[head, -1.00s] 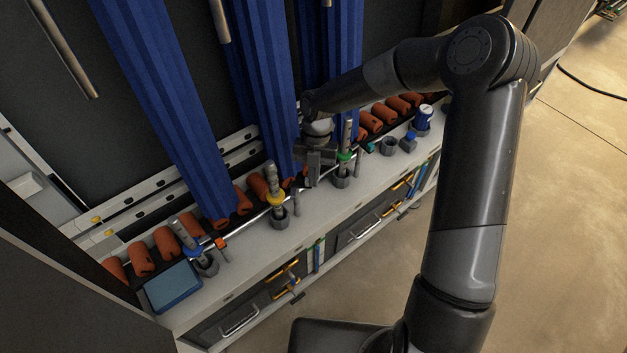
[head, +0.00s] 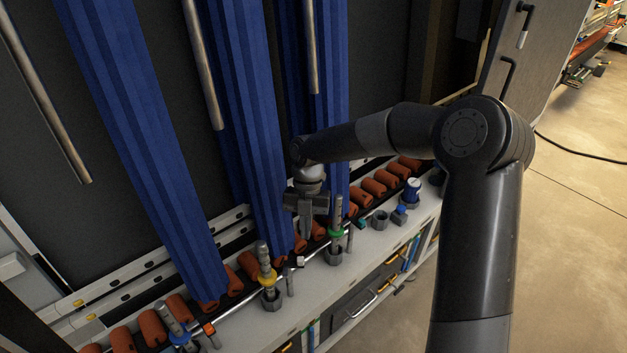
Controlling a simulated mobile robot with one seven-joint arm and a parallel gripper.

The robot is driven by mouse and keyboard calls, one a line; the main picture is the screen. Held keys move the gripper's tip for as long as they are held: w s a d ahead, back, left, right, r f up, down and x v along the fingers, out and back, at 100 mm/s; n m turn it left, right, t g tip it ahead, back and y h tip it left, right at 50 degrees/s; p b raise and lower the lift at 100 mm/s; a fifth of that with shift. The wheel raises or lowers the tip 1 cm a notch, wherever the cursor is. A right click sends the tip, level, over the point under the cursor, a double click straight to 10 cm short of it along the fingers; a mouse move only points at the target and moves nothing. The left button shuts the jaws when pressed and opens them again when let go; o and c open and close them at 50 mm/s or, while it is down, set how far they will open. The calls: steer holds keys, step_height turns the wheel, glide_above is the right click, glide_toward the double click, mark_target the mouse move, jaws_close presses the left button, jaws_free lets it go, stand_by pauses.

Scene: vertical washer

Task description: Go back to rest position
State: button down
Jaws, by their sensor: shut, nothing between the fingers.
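My gripper (head: 304,230) hangs from my dark arm near the middle of the head view, fingers pointing down. It is shut and empty, above the ledge. It is close to the left of an upright grey tool with a green ring (head: 336,232). My arm reaches in from the right, bent at a large elbow joint.
A pale ledge (head: 262,328) carries an upright tool with a yellow ring (head: 267,277), one with a blue ring (head: 176,327) and several orange rollers. Blue pleated curtains (head: 150,150) hang behind. A blue-and-white container (head: 412,191) stands right. Open floor (head: 570,230) lies right.

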steer(key=s+d+r+m+t+h, duration=0.1)
steer(key=s+d+r+m+t, duration=0.1)
steer(key=s+d+r+m, duration=0.45)
steer(key=s+d+r+m+t+h, duration=0.1)
steer(key=s+d+r+m+t, duration=0.2)
steer(key=d+r+m, duration=0.7)
steer(key=s+d+r+m+t+y, duration=0.1)
steer(key=s+d+r+m+t, duration=0.1)
steer(key=s+m, duration=0.4)
steer(key=s+d+r+m+t, duration=0.2)
steer(key=s+m, duration=0.5)
steer(key=m, duration=0.6)
steer(key=shift+s+d+r+y, duration=0.3)
steer(key=shift+d+r+y, duration=0.15)
steer(key=shift+d, duration=0.3)
